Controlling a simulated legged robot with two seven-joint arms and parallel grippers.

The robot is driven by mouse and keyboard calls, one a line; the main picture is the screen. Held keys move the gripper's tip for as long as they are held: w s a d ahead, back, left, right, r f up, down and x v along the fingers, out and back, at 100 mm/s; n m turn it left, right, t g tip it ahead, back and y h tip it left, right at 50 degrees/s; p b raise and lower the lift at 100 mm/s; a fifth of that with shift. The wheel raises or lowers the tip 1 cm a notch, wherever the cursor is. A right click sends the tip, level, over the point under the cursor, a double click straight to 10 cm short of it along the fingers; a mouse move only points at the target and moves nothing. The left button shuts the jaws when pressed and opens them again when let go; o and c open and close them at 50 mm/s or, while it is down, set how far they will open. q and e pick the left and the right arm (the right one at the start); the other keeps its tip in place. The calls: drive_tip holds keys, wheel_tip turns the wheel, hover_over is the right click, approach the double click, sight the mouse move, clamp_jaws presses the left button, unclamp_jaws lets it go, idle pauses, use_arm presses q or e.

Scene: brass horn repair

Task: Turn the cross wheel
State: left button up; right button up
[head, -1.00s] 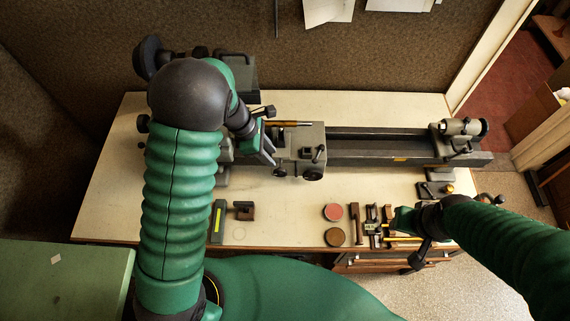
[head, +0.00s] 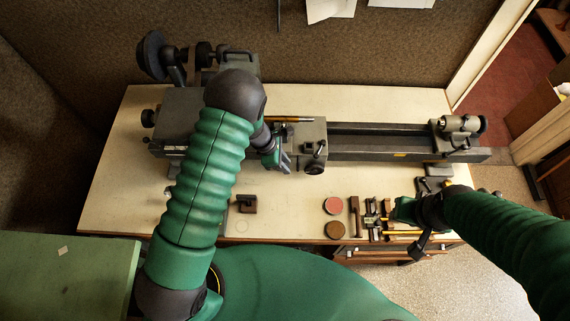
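The small lathe's carriage (head: 304,134) has a dark round wheel (head: 314,168) low on its front right, which looks like the cross wheel. A small ball-ended lever stands on the carriage top above it. My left gripper (head: 284,165) is at the carriage's front left corner, left of the wheel and apart from it. It covers the spot where a smaller knob showed before. Its fingers are small and partly overlapped, so their opening is unclear. My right gripper (head: 399,210) is over the tools at the table's front right; its fingers are not clear.
The lathe bed (head: 375,141) runs right to the tailstock (head: 458,130). The headstock (head: 185,112) is at left, partly behind my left arm. A red disc (head: 333,205), a brown disc (head: 335,230) and several tools lie along the front edge. The bench (head: 300,197) before the carriage is clear.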

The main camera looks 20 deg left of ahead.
use_arm(q)
drive_tip(key=shift+s+a+f, duration=0.1)
drive_tip(key=shift+f, duration=0.05)
clamp_jaws()
drive_tip(key=shift+a+f, duration=0.1)
drive_tip(key=shift+a, duration=0.1)
drive_tip(key=shift+s+a, duration=0.15)
drive_tip(key=shift+a, duration=0.05)
drive_tip(key=shift+f+h+b, duration=0.4)
drive_tip(key=shift+b, duration=0.85)
drive_tip(key=shift+r+b, duration=0.15)
drive_tip(key=shift+b, duration=0.15)
drive_tip(key=shift+s+d+r, duration=0.1)
drive_tip(key=shift+s+r, duration=0.05)
drive_tip(key=shift+r, duration=0.05)
drive_tip(key=o, duration=0.5)
unclamp_jaws()
drive_tip(key=shift+r, duration=0.1)
use_arm(e)
drive_tip(key=f, duration=0.1)
drive_tip(key=a+f, duration=0.1)
drive_tip(key=shift+f, duration=0.3)
use_arm(q)
drive_tip(key=shift+r, duration=0.1)
